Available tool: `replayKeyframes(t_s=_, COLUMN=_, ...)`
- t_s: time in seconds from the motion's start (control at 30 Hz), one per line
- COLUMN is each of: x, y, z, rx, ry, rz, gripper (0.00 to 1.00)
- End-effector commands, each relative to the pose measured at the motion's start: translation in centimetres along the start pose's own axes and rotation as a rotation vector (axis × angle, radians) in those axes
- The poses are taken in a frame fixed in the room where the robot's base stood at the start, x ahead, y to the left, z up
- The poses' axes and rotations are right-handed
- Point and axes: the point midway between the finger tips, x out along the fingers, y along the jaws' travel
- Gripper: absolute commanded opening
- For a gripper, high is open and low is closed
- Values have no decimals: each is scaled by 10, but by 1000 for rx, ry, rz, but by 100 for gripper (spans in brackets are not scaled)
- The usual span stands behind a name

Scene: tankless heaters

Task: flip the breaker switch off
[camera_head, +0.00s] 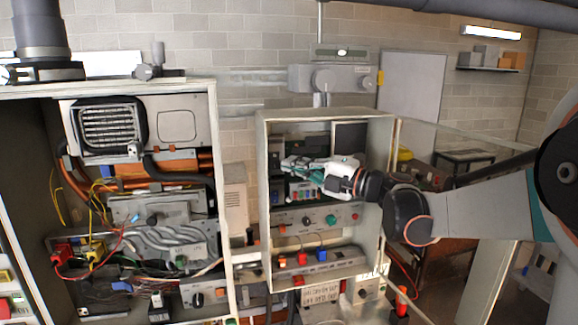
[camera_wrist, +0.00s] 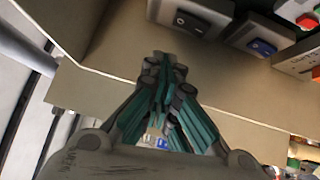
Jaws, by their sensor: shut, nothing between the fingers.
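My gripper (camera_head: 288,163) is inside the open right cabinet (camera_head: 264,200), in front of its upper panel. In the wrist view its teal-sided fingers (camera_wrist: 163,62) are drawn together, with nothing held. A dark rocker switch (camera_wrist: 194,21) on a grey housing shows beyond the fingertips, and a blue-black rocker switch (camera_wrist: 261,47) shows to its right. Both stand apart from the fingertips in the picture. I cannot tell which one is the breaker switch or which way it is set. My gripper and wrist hide part of the upper panel in the head view.
The right cabinet also holds a panel with a green knob (camera_head: 331,220) and a lower strip with a blue block (camera_head: 322,254). A left cabinet (camera_head: 222,200) holds pipes and wires. The right cabinet's walls bound the room around my gripper.

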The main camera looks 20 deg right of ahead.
Motion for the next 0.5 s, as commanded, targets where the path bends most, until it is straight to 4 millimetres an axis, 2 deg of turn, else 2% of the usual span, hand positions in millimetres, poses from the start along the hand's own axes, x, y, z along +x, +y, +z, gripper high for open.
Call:
replayKeyframes(t_s=0.1, x=-23, y=2, z=1, rx=0, ry=-3, rz=0, gripper=0)
replayKeyframes(t_s=0.3, x=-54, y=8, z=2, rx=-1, ry=-3, rz=0, gripper=0)
replayKeyframes(t_s=0.5, x=-67, y=11, z=1, rx=0, ry=0, rz=0, gripper=0)
